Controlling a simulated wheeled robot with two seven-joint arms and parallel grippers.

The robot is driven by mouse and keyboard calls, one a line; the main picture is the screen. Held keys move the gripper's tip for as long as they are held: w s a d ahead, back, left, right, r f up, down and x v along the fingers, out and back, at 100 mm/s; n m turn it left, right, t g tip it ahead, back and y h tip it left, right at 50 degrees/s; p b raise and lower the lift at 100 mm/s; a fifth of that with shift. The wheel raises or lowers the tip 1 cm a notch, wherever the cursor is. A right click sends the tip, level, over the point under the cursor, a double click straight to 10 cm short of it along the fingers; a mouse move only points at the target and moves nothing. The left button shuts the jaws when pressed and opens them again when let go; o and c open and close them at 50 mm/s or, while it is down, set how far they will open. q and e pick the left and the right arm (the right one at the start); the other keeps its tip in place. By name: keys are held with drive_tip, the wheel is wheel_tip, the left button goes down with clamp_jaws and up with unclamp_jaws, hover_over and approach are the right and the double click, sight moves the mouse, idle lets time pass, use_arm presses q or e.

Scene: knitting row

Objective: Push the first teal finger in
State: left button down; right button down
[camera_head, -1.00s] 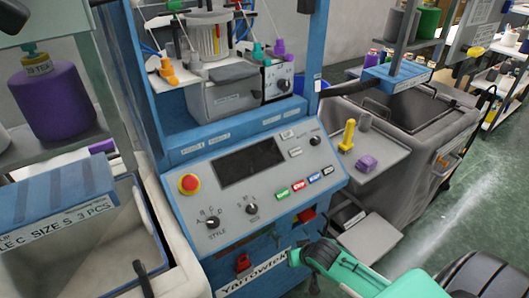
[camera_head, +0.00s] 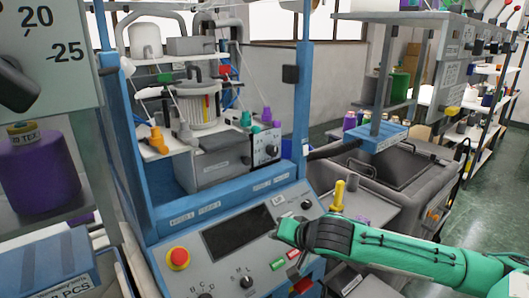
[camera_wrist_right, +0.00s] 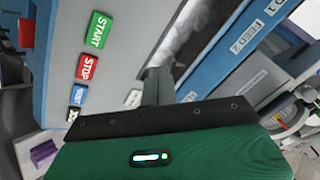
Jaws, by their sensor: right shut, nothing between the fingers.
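A teal finger (camera_head: 246,119) stands at the top edge of the grey box on the machine's shelf, and a smaller teal piece (camera_head: 256,128) is beside it. Purple pieces (camera_head: 266,114) are just to their right. How far in the teal finger sits is too small to tell. My right gripper (camera_head: 278,232) is shut and empty, over the control panel, below and apart from the teal finger. In the right wrist view its shut fingers (camera_wrist_right: 156,84) point across the panel, and no teal finger shows there. My left gripper is not in view.
The sloped panel has a red stop knob (camera_head: 177,258), a dark display (camera_head: 237,238) and a green START button (camera_wrist_right: 97,30). A blue upright (camera_head: 301,90) stands right of the fingers. An orange finger (camera_head: 157,139) is at the left. A yellow peg (camera_head: 339,194) stands right of the panel.

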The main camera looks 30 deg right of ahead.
sight(258, 131)
drive_tip(key=w+d+r+m+t, duration=0.15)
drive_tip(key=d+r+m, duration=0.25)
drive_tip(key=r, duration=0.9)
drive_tip(key=w+d+r+m+t, duration=0.1)
drive_tip(key=d+r+m+t, duration=0.3)
drive_tip(key=r, duration=0.8)
drive_tip(key=w+p, duration=0.3)
drive_tip(key=w, duration=0.1)
drive_tip(key=w+a+f+g+p, duration=0.1)
drive_tip(key=w+p, duration=0.2)
drive_tip(key=p, duration=0.1)
drive_tip(key=w+f+g+p, duration=0.1)
drive_tip(key=w+p, duration=0.2)
drive_tip(key=w, duration=0.1)
drive_tip(key=shift+w+a+f+m, duration=0.25)
drive_tip(key=shift+w+m, duration=0.05)
drive_tip(key=shift+m, duration=0.1)
drive_tip(key=shift+p+x, duration=0.5)
drive_tip(key=shift+x, duration=0.3)
